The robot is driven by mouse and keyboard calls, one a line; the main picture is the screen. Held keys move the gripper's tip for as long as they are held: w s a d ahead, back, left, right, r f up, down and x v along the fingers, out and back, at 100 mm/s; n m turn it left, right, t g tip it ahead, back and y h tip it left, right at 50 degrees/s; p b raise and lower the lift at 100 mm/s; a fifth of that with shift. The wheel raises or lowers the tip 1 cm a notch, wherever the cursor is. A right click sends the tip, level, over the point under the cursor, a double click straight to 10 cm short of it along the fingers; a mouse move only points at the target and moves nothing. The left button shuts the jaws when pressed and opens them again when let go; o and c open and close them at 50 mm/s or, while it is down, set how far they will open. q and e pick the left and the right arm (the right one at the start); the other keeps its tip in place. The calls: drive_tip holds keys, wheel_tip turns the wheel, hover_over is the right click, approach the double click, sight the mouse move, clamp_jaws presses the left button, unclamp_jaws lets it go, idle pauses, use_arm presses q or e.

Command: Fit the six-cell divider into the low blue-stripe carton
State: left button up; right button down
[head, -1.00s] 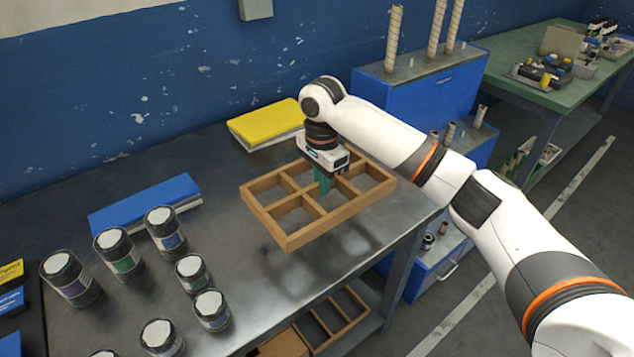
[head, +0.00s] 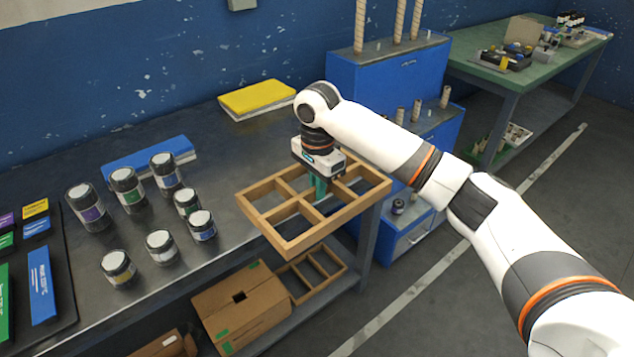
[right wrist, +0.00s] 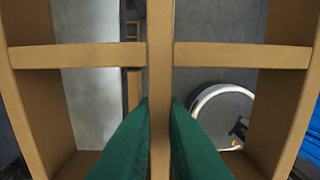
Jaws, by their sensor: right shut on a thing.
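The six-cell divider (head: 291,236) is a light brown wooden grid, and it hangs roughly level above the right end of the table, partly past its front edge. My right gripper (head: 318,187) points down and is shut on the divider's middle bar. In the right wrist view its green fingers (right wrist: 160,112) pinch the long central bar from both sides, with a cross bar beyond them. I see no carton with a blue stripe. My left gripper is not in view.
Below, a brown carton with green marks (head: 243,312) and another wooden divider (head: 312,274) lie on the shelf. Blue cabinets (head: 385,95) stand behind.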

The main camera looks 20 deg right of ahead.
drive_tip(key=s+f+n, duration=0.6)
drive_tip(key=s+f, duration=0.3)
drive_tip(key=s, duration=0.3)
drive_tip(key=s+d+f+n, duration=0.1)
drive_tip(key=s+f+n, duration=0.6)
drive_tip(key=s, duration=0.5)
wheel_tip(320, 180, down, 2)
drive_tip(key=shift+s+n, duration=0.25)
drive_tip(key=shift+n, duration=0.05)
